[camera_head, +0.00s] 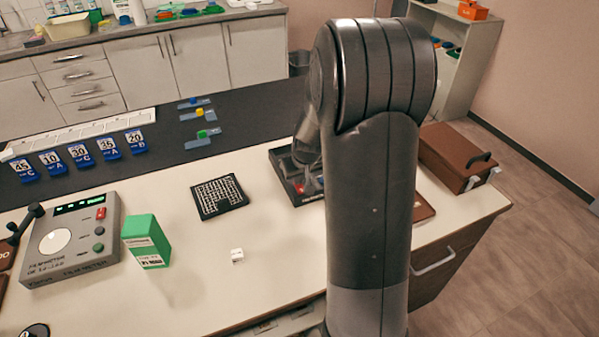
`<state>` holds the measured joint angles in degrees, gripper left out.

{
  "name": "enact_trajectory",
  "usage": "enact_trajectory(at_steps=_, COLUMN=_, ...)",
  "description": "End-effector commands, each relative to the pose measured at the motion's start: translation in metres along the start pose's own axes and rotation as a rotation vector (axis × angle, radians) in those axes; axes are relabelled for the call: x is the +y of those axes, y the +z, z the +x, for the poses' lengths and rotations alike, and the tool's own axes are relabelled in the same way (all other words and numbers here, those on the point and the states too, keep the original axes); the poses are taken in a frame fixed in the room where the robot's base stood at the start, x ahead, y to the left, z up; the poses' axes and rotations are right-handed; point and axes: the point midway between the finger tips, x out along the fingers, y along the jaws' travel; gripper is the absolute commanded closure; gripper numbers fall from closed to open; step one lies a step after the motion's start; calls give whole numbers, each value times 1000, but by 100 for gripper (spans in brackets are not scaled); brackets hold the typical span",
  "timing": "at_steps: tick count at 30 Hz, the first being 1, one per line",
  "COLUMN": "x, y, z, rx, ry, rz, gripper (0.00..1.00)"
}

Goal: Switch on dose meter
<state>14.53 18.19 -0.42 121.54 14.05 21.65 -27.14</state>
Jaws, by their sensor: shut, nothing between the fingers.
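My arm (370,200) stands upright in the foreground at the right of centre. Its forearm reaches away behind it, and my gripper is hidden there. A dark box (285,168) with a small red part sits on the white table, partly covered by my arm. A grey device (60,268) at the left has a white round dial, a lit green display, and a red, a green and a dark button. Its label is too blurred to read surely. I cannot tell which of these is the dose meter.
A green-and-white carton (146,241) stands beside the grey device. Blue number cards (79,156) stand on the dark strip. A brown case (457,157) sits at the right. The front middle is mostly clear.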

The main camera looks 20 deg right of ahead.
Motion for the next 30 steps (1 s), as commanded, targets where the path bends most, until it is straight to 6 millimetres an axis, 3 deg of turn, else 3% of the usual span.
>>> enact_trajectory(at_steps=20, x=-1, y=0, z=6, rx=-57, ry=-4, rz=1, gripper=100)
enact_trajectory(at_steps=30, x=-1, y=12, z=2, rx=-61, ry=-5, rz=1, gripper=100)
